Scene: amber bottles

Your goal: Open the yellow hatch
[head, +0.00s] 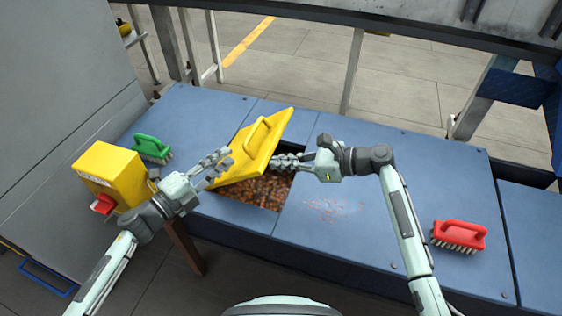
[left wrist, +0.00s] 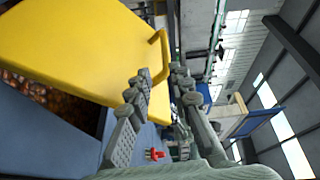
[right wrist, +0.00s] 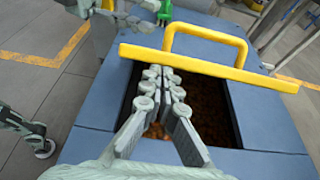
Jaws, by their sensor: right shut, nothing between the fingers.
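The yellow hatch (head: 246,160) is tilted up over a rectangular opening (head: 262,190) in the blue top. Many small amber bottles show inside. The hatch's handle (head: 257,133) is on its upper face and also shows in the right wrist view (right wrist: 205,32). My right gripper (head: 276,161) is shut and empty, its fingertips at the hatch's raised right edge, above the opening; contact is hard to tell. My left gripper (head: 224,160) is at the hatch's left side, fingers apart and empty. In the left wrist view the hatch (left wrist: 75,45) lies beside its fingers.
A yellow box with a red switch (head: 115,172) stands at the left. A green brush (head: 152,148) lies behind it. A red brush (head: 459,235) lies at the right.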

